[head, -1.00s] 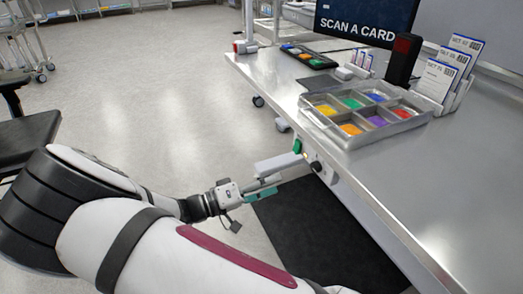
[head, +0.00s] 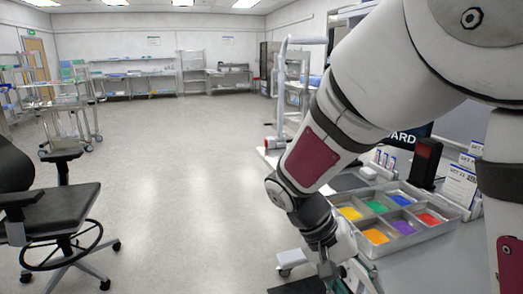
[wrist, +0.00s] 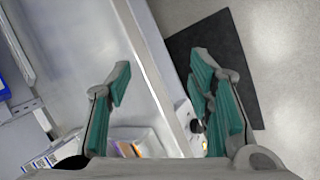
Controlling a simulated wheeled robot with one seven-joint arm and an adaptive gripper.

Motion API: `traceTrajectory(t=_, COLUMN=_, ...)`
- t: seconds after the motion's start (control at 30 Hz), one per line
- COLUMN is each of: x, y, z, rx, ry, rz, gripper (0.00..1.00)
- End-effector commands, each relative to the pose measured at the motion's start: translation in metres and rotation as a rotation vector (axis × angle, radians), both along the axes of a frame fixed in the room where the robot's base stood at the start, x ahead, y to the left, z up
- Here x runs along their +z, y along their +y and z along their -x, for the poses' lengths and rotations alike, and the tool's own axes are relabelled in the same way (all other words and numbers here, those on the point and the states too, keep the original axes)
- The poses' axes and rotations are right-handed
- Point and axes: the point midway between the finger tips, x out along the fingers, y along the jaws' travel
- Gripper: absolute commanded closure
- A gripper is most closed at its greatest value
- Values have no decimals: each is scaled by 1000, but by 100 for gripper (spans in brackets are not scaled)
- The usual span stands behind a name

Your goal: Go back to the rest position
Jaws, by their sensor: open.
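My gripper (wrist: 162,75) is open in the wrist view, its two green-padded fingers spread wide with nothing between them. It hangs over the bench's front edge, with the steel bench top (wrist: 100,55) on the left and the floor on the right. In the head view my arm is raised and bent across the right side, its wrist end low beside the bench. My gripper is mostly cut off at the bottom there.
A grey tray (head: 457,209) with several coloured compartments sits on the bench, close to my wrist. A dark scanner (head: 425,163) and card holders stand behind it. A black chair (head: 60,208) is at left. The middle floor is clear. A dark mat (wrist: 212,45) lies below.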

Motion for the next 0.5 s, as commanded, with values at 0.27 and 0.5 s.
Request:
traceTrajectory(t=0.27, x=68, y=-15, z=53, rx=41, ry=-80, rz=-304, gripper=52)
traceTrajectory(t=0.5, x=117, y=-20, z=100, rx=136, ry=-222, rz=-476, gripper=52)
